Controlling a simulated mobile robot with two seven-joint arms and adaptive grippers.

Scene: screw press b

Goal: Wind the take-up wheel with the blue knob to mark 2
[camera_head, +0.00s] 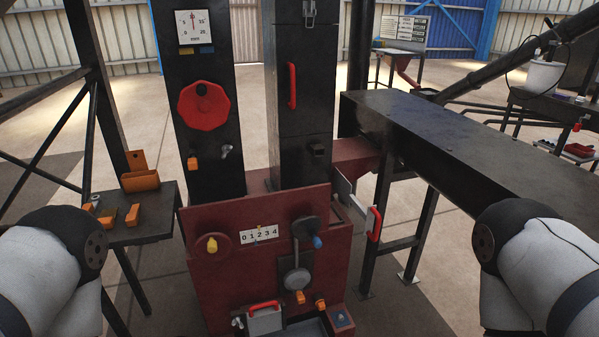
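The blue knob (318,242) sits at the lower right of a dark round wheel (303,227) on the front of the red press body (230,287). Left of the wheel is a white scale plate (259,234) marked 0 to 4. A small marker shows near the middle of the scale, but it is too small to read exactly. Left of the scale, a yellow knob (212,245) sits on a dark red wheel (205,255). Parts of my arms show at the left and right edges; neither gripper is in view.
A side table (150,230) with orange parts stands at left. A red-handled flap (374,223) juts out right of the press, beneath a long dark beam (470,150). A round pan-like part (296,281) and orange knobs are below the wheel.

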